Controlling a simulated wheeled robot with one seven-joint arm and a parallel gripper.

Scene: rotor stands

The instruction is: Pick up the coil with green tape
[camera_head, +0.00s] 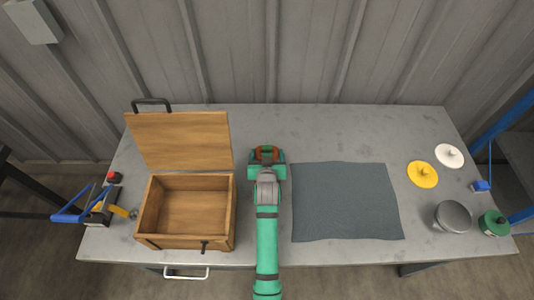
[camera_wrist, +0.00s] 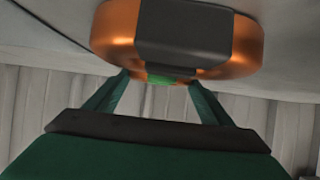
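A copper-orange coil (camera_wrist: 246,45) with a broad black band fills the top of the wrist view. A small patch of green tape (camera_wrist: 160,79) shows at its lower edge. In the head view the coil (camera_head: 267,152) is at the middle of the table, just beyond my gripper (camera_head: 267,165). In the wrist view the two fingers of my gripper (camera_wrist: 160,84) stand apart, one on each side of the green patch. The fingertips reach the coil's near edge; I cannot tell whether they touch it. Whether the coil rests on the table is hidden.
An open wooden box (camera_head: 190,240) stands left of my arm. A dark grey mat (camera_head: 345,200) lies to the right. Yellow (camera_head: 422,176) and white (camera_head: 449,155) discs, a metal cylinder (camera_head: 453,217) and a green item (camera_head: 494,223) are at the far right.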

